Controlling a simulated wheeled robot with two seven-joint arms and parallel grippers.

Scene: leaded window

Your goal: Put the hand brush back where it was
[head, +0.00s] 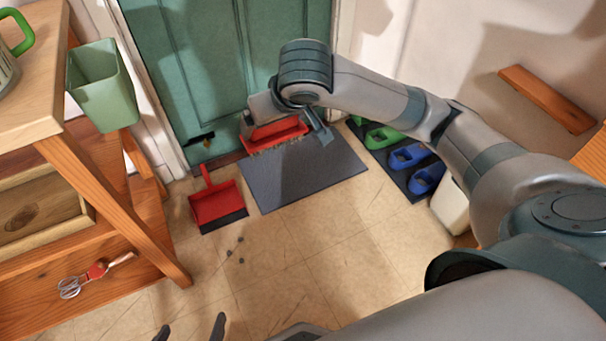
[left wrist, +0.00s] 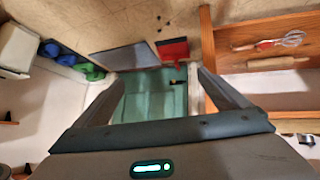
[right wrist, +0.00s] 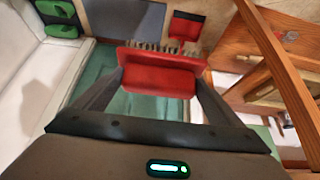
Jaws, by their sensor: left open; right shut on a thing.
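The red hand brush (head: 277,132) is in my right gripper (head: 290,124), held in front of the green door near the far edge of the grey mat. In the right wrist view the brush (right wrist: 158,76) lies crosswise between the fingers, its pale bristles pointing to the top of the picture. Its height above the floor is hard to tell. My left gripper (head: 191,328) is open and empty at the bottom edge of the head view. A red dustpan (head: 216,203) with a dark lip lies on the floor left of the mat.
The grey mat (head: 305,180) lies before the door (head: 215,60). Green and blue shoes (head: 408,155) sit on a dark tray at right, near a white bin (head: 451,207). Dark crumbs (head: 235,250) lie on the floor. A wooden shelf unit (head: 150,235) stands left, with a green bin (head: 103,85).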

